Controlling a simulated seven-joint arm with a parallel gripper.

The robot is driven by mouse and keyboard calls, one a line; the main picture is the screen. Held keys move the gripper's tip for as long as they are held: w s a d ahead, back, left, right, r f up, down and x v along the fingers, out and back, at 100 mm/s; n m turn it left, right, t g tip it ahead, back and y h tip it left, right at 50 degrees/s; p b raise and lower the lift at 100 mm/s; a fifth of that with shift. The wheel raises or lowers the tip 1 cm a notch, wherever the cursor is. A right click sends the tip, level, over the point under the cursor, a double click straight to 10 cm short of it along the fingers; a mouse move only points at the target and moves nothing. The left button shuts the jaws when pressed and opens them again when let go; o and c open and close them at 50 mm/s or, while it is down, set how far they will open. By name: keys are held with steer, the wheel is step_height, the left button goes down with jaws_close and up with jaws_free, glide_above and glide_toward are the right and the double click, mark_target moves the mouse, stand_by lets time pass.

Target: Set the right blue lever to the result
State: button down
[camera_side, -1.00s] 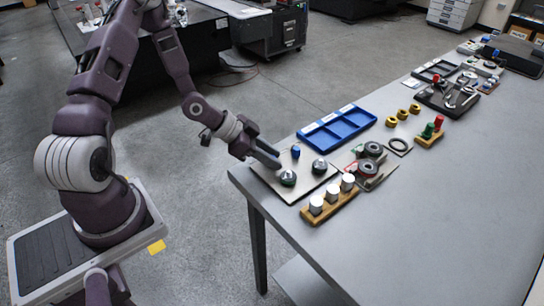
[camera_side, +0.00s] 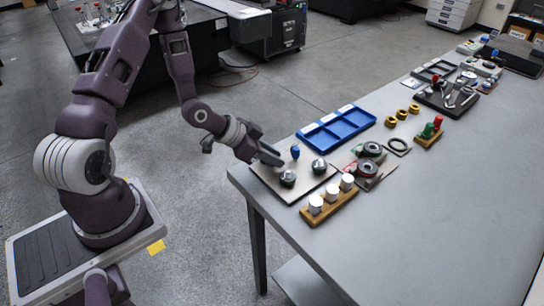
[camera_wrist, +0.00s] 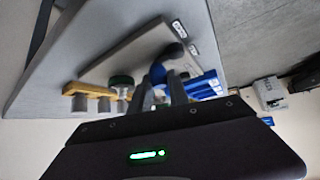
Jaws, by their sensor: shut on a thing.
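A grey panel plate (camera_side: 306,184) lies at the near left corner of the table and also shows in the wrist view (camera_wrist: 125,52). My gripper (camera_side: 277,161) is low over its left part. In the wrist view my gripper (camera_wrist: 158,90) has its fingers closed around a blue lever (camera_wrist: 158,73). A darker blue knob (camera_wrist: 178,50) stands just beyond it, near two small labels. In the side view one blue lever (camera_side: 295,152) stands upright just past the fingertips; the held part is hidden there. Whether the held lever is the right one is unclear.
A wooden block with white cylinders (camera_side: 333,200) lies in front, a blue tray (camera_side: 337,130) behind. Dark round parts (camera_side: 371,151) lie to the right. The table's right front is clear.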

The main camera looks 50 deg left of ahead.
steer(key=shift+w+a+n+t+y, duration=0.1)
steer(key=shift+w+n+t+y, duration=0.1)
steer(key=shift+n+y, duration=0.55)
steer(key=shift+w+a+n+t+y, duration=0.15)
steer(key=shift+w+n+y, duration=0.1)
steer(key=shift+n+y, duration=0.5)
steer(key=shift+w+a+n+t+y, duration=0.15)
steer(key=shift+n+y, duration=0.35)
steer(key=shift+n, duration=0.5)
steer(key=shift+w, duration=0.1)
steer(key=c, duration=1.6)
jaws_free()
steer(key=shift+o, duration=0.2)
step_height(320, 180, up, 10)
